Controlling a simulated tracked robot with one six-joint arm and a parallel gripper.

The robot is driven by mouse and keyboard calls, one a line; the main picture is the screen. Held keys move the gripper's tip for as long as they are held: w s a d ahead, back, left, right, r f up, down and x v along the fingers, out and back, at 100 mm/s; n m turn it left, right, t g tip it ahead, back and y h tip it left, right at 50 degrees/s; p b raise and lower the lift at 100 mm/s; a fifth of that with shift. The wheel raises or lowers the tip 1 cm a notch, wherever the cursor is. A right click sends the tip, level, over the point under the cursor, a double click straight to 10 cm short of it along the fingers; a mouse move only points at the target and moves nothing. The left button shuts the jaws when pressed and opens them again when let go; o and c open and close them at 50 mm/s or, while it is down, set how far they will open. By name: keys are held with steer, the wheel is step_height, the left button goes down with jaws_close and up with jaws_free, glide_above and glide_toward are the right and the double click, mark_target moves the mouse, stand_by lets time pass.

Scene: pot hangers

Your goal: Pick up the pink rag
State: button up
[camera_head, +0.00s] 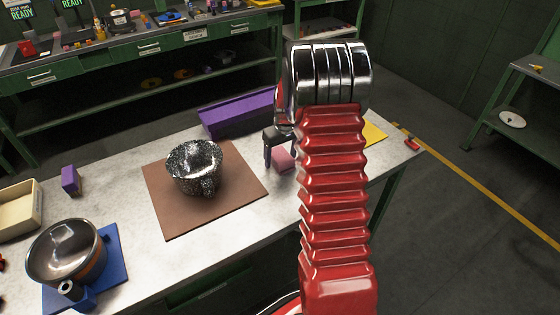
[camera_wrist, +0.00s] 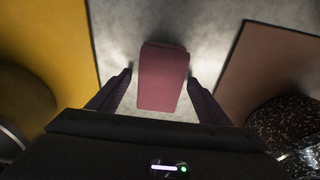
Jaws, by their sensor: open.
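The pink rag (camera_head: 282,162) is a small block-like piece on the white table, right of the brown mat. It also shows in the wrist view (camera_wrist: 163,77), where it lies between the two dark fingers. My gripper (camera_head: 272,158) points down over the rag, and it shows as well in the wrist view (camera_wrist: 160,86). The fingers are open, one on each side of the rag, with a gap on both sides. My red arm hides the table to the right of the rag in the head view.
A speckled pot (camera_head: 195,170) stands on the brown mat (camera_head: 236,193), left of my gripper. A purple box (camera_head: 236,115) lies behind it. A yellow mat (camera_head: 374,134) is to the right. A metal pot (camera_head: 65,250) stands on a blue mat (camera_head: 112,260) at front left.

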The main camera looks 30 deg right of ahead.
mark_target(281, 155)
steer(key=shift+c, duration=0.2)
steer(key=c, duration=1.1)
step_height(281, 155, up, 10)
stand_by(0.4)
stand_by(0.4)
